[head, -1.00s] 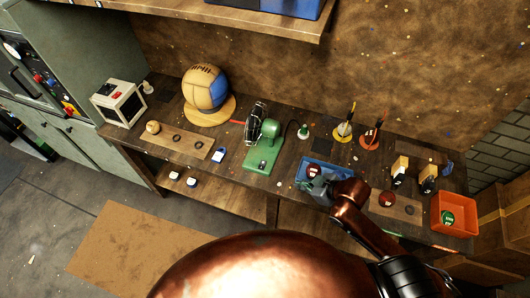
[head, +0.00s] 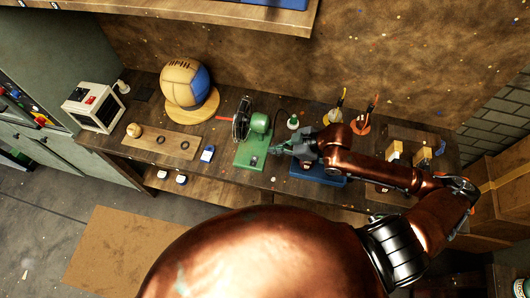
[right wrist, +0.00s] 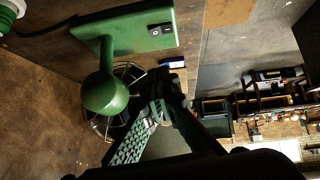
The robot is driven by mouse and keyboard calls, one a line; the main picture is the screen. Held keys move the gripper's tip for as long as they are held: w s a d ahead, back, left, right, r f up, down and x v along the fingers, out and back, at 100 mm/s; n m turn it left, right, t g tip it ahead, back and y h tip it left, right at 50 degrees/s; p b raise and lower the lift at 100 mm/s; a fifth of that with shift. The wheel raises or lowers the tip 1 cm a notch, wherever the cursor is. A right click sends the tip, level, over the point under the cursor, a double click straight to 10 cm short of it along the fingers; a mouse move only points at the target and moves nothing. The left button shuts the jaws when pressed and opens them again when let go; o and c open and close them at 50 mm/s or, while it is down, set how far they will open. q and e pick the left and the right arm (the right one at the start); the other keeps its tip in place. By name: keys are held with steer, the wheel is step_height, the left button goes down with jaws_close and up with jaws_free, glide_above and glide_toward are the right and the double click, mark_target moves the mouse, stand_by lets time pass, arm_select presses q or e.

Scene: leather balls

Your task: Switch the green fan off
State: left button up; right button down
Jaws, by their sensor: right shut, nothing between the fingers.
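The green fan (head: 259,123) stands on the workbench, its dark wire cage (head: 241,118) facing left. Its flat green base (head: 246,156) carries a small dark switch (head: 254,160). In the right wrist view the fan's round motor housing (right wrist: 104,94) and the switch (right wrist: 160,30) show clearly; the switch position is too small to tell. My right gripper (head: 278,149) is shut and empty, just right of the fan base; it also shows in the right wrist view (right wrist: 166,88). I cannot tell whether it touches the fan. My left gripper is not in view.
A blue tray (head: 318,176) lies under my right arm. A ball (head: 185,82) on a wooden stand, a white-and-black box (head: 93,106) and a blue-and-white item (head: 207,153) stand left of the fan. A small green-and-white item (head: 293,122) stands behind the gripper.

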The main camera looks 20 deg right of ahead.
glide_above(252, 158)
steer(key=s+d, duration=0.2)
step_height(252, 158, down, 7)
steer(key=shift+s+a+r, duration=0.1)
steer(key=shift+r, duration=0.05)
step_height(252, 158, down, 2)
steer(key=shift+f, duration=0.2)
steer(key=shift+d+f, duration=0.25)
steer(key=shift+f, duration=0.55)
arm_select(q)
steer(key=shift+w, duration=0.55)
